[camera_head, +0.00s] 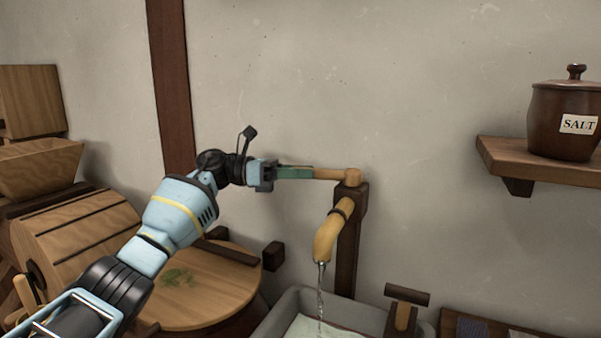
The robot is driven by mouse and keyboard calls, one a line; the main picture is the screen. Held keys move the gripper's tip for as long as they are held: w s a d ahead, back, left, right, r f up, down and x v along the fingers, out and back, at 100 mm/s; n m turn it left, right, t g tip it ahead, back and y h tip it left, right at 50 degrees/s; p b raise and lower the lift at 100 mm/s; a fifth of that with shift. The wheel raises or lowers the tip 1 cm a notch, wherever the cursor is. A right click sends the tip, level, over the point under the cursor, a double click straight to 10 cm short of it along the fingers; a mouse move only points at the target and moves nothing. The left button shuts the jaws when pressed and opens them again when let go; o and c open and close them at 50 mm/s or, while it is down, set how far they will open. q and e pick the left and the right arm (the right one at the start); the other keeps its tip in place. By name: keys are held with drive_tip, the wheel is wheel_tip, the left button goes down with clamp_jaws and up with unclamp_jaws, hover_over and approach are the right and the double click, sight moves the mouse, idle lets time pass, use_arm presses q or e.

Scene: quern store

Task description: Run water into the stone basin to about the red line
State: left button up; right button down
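The stone basin (291,311) is grey and stands at the bottom of the view, its lower part cut off by the frame. A pale surface shows inside it; no red line is in sight. A yellow-brown tap spout (328,239) on a dark post hangs over the basin, and a thin stream of water (320,292) runs from it into the basin. The wooden tap lever (333,174) points left from the top of the post. My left gripper (309,173), with green fingers, is closed around the lever's left end. My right gripper is not in view.
A round wooden tub lid (208,290) with green bits on it is left of the basin, beside a wooden drum (78,232). A salt jar (562,122) stands on a wall shelf (492,158) at the right. A dark-topped wooden piece (405,296) is at the basin's right.

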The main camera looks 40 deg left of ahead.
use_arm(q)
drive_tip(key=v, duration=0.8)
drive_tip(key=shift+b, duration=0.3)
drive_tip(key=shift+d, duration=0.1)
idle(0.4)
drive_tip(key=shift+c, duration=0.3)
